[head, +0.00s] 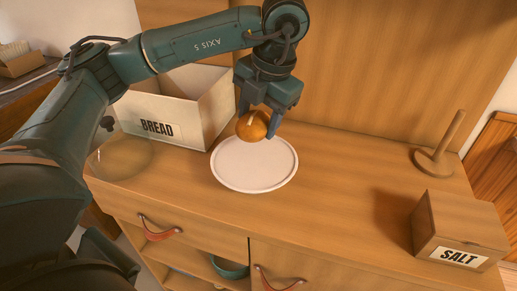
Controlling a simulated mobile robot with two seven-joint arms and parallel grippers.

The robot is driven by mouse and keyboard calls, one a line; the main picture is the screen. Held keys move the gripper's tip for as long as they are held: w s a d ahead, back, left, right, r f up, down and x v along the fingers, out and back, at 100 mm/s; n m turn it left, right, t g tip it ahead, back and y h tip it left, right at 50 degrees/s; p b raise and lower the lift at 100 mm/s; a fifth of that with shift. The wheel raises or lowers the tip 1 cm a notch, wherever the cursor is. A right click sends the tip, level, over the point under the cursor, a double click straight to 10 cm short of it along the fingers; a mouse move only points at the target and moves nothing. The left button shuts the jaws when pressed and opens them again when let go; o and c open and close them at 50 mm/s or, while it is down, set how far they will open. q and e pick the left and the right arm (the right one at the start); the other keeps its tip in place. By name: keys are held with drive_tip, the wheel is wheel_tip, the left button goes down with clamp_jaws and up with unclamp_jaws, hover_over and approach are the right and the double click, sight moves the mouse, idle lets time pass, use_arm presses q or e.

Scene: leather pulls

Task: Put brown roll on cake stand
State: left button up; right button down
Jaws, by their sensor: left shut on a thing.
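The brown roll (252,127) is round with a pale mark on top. My left gripper (259,112) points down and is shut on it. The roll is over the back part of a round white plate-like stand (268,180), which looks like the cake stand. I cannot tell whether the roll touches the stand. The stand is otherwise empty, on the wooden cabinet top. My right gripper is not in view.
A white box labelled BREAD (205,108) stands behind and left of the stand. A wooden SALT box (455,232) and a wooden upright holder (440,152) are at the right. A clear round dish (120,158) is at the left. The counter right of the stand is free.

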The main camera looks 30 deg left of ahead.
use_arm(q)
drive_tip(key=shift+d+x, duration=0.25)
drive_tip(key=shift+x, duration=0.8)
drive_tip(key=x, duration=0.1)
drive_tip(key=d+x, duration=0.1)
drive_tip(key=x, duration=0.1)
drive_tip(key=shift+a+f, duration=0.2)
drive_tip(key=shift+f, duration=0.25)
drive_tip(key=shift+f, duration=0.1)
drive_tip(key=shift+f, duration=0.15)
drive_tip(key=o, duration=1)
